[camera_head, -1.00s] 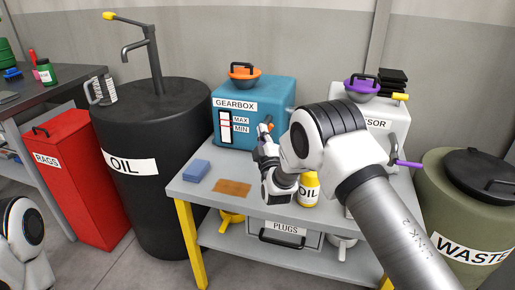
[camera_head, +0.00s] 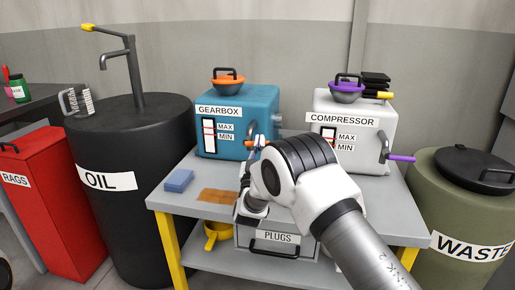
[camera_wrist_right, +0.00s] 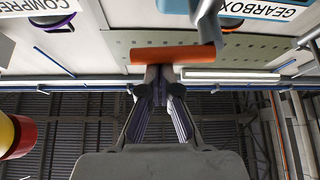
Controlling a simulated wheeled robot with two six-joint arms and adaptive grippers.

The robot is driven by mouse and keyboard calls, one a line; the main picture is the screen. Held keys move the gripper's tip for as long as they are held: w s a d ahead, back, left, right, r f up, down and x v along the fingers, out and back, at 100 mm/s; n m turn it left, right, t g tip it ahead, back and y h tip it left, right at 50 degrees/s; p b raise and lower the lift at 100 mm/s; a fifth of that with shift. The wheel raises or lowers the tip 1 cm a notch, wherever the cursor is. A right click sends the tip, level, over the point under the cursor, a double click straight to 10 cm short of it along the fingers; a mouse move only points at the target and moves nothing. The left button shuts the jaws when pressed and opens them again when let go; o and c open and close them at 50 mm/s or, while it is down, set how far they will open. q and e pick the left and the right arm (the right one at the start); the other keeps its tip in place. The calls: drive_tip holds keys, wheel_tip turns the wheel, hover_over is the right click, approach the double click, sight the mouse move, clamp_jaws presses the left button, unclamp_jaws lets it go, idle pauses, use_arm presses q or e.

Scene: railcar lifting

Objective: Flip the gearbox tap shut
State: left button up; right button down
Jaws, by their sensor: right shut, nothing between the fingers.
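The teal gearbox (camera_head: 262,110) stands on the grey table. Its tap's orange lever (camera_head: 258,143) shows at the gripper's tip in front of the box. In the right wrist view the orange lever (camera_wrist_right: 150,56) lies crosswise, with the grey tap part (camera_wrist_right: 208,22) at its right end. In the head view the wrist hides part of the gripper (camera_head: 254,155). My left gripper is out of view.
The white compressor (camera_head: 375,108) with a purple tap lever (camera_head: 401,158) stands right of the gearbox. A blue sponge (camera_head: 179,181) and brown cloth (camera_head: 217,196) lie on the table (camera_head: 165,202). A black oil drum (camera_head: 130,140) stands left, a green waste drum (camera_head: 430,185) right.

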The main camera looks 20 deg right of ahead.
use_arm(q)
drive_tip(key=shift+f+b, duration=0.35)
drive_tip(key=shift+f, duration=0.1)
use_arm(e)
drive_tip(key=shift+d+f, duration=0.1)
drive_tip(key=shift+f, duration=0.2)
drive_tip(key=shift+r, duration=0.1)
